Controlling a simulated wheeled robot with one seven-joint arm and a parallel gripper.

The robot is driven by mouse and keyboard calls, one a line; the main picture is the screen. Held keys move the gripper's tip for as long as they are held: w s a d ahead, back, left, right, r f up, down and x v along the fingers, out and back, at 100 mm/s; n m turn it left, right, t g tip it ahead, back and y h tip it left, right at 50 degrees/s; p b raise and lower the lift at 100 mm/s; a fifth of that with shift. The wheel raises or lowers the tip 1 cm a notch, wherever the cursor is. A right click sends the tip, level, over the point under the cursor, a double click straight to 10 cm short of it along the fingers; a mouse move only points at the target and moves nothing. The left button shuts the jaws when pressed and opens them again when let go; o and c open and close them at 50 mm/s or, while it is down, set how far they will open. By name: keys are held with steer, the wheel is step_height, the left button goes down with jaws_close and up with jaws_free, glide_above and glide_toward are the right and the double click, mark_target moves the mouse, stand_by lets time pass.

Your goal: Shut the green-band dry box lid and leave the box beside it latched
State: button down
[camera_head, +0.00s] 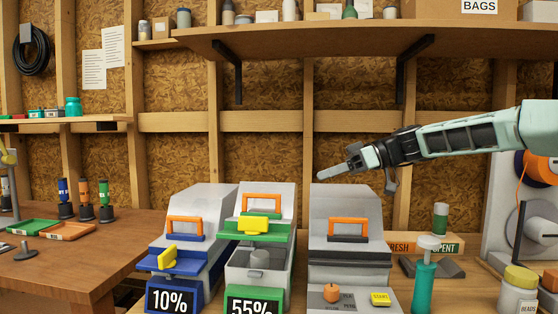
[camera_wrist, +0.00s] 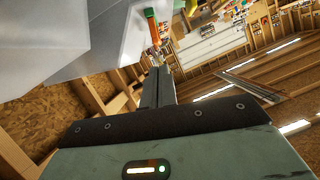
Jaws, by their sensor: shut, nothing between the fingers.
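The green-band dry box (camera_head: 240,282) stands in the middle of the row with a 55% label. Its lid (camera_head: 272,200) has an orange handle, a green band and a yellow latch (camera_head: 254,224). The lid looks raised, and a grey cylinder shows in the opening below the band. The blue-band box (camera_head: 196,215) stands close on its left, labelled 10%; its lid looks down, with a yellow latch (camera_head: 167,258) at a slant on the blue band. My gripper (camera_head: 322,177) is shut and empty, above and right of the green-band box. Its closed fingers show in the wrist view (camera_wrist: 158,85).
A grey unit (camera_head: 346,215) with an orange handle, orange knob and yellow START tag stands on the right. A teal pump bottle (camera_head: 424,285) and a white spool machine stand further right. A shelf (camera_head: 330,42) hangs above. Green and orange trays lie on the left bench.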

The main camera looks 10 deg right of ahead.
steer(key=w+a+r+g+h+p, duration=0.15)
steer(key=r+p, duration=0.25)
steer(key=p, duration=0.5)
steer(key=w+a+r+g+h+p, duration=0.1)
steer(key=w+a+r+h+p, duration=0.2)
steer(key=p, duration=1.3)
glide_above(266, 205)
steer(key=s, duration=0.2)
step_height(266, 205, down, 5)
steer(key=f, duration=0.2)
steer(key=f+p, duration=0.1)
steer(key=shift+s+d+n, duration=0.25)
steer(key=shift+s+n, duration=0.05)
steer(key=shift+s, duration=0.1)
steer(key=shift+f, duration=0.6)
steer(key=shift+s, duration=0.1)
